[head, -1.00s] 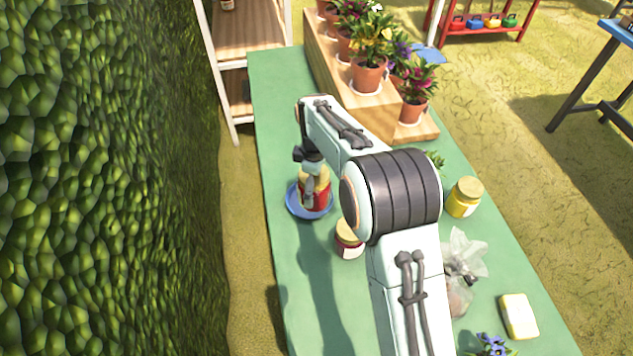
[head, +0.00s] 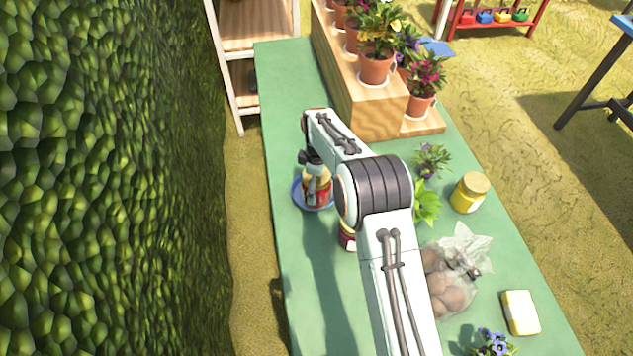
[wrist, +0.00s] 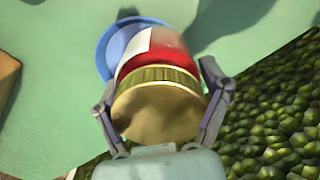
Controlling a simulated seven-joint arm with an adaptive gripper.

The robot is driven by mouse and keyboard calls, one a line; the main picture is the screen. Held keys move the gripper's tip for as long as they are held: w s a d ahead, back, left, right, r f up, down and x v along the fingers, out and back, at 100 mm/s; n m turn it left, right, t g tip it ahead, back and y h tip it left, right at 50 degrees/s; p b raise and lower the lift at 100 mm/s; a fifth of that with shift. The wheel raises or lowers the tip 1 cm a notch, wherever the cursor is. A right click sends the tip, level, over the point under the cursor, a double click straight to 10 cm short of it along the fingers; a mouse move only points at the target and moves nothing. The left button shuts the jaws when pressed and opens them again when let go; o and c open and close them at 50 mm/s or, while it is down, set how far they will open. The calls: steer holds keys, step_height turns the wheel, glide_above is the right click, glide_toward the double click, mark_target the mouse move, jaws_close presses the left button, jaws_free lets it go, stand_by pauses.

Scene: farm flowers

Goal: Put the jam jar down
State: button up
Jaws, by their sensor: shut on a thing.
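The jam jar (head: 323,192) is red with a gold lid and a pale label. My gripper (head: 314,180) is shut on it, with one finger on each side near the lid, as the wrist view (wrist: 160,88) shows. The jar appears upright over a blue plate (head: 297,196) on the green table. In the wrist view, the plate's rim (wrist: 108,48) shows beyond the jar, to the upper left. I cannot tell whether the jar's base touches the plate. A second red jar (head: 347,239) stands nearby, mostly hidden by my arm.
A wooden stepped stand (head: 375,112) with potted flowers is at the back. A hedge (head: 110,180) rises at the left.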

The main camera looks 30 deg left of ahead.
steer(key=shift+f, duration=0.25)
steer(key=o, duration=1.2)
